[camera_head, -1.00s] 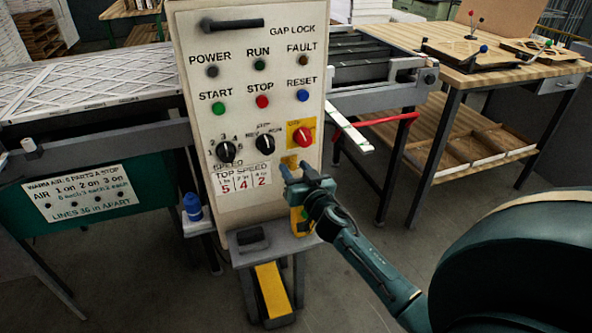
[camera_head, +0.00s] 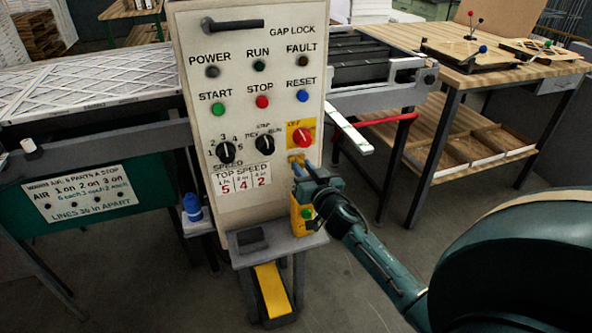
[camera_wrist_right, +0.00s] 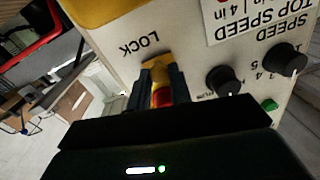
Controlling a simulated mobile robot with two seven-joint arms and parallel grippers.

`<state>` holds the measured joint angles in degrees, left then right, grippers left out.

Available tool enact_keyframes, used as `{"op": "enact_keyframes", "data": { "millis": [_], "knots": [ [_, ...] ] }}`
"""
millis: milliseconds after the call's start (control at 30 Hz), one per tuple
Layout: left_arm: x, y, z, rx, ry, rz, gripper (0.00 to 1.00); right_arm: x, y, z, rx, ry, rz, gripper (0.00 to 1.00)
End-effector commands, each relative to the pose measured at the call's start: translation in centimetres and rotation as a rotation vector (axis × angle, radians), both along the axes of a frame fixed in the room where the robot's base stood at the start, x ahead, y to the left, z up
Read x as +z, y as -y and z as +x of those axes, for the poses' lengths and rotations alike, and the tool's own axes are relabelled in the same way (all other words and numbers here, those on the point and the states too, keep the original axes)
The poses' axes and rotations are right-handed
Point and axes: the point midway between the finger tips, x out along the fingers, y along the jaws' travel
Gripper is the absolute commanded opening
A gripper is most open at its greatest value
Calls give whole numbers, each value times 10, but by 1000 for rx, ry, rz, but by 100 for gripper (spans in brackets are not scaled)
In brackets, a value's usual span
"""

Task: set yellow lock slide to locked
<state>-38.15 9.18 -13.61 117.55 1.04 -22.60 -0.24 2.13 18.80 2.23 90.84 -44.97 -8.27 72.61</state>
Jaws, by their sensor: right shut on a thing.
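The yellow lock slide (camera_head: 297,159) is on the cream control panel, just below the red selector knob (camera_head: 302,136) on its yellow plate. My right gripper (camera_head: 300,172) is at the panel, shut on the slide from the front. In the right wrist view the slide (camera_wrist_right: 158,72) shows between the two dark fingers (camera_wrist_right: 161,88), near the upside-down word LOCK on the panel. Red shows just behind it between the fingers. The fingers hide part of the slide, and I cannot tell its exact setting. My left gripper is not in view.
Black dials (camera_head: 226,152) and start, stop and reset buttons sit close by on the panel. A yellow box (camera_head: 300,213) with a green button is below my gripper. A blue bottle (camera_head: 192,206) stands to the left. A wooden bench (camera_head: 480,72) stands at the right.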

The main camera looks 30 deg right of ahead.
Motion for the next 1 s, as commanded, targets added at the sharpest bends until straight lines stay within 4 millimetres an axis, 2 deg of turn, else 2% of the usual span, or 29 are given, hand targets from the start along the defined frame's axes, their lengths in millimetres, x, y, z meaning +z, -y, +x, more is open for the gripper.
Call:
{"op": "enact_keyframes", "data": {
  "millis": [100,400,433,667,1000],
  "knots": [
    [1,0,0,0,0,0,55,0,15,-4,-3,-1,-2,0],
    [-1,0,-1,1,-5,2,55,0,18,-5,-6,0,-2,0],
    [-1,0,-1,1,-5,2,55,0,18,-5,-7,0,-2,23],
    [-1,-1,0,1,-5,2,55,0,18,-4,-5,0,-1,42],
    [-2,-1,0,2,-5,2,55,0,15,-10,-2,1,-1,43]
  ]
}}
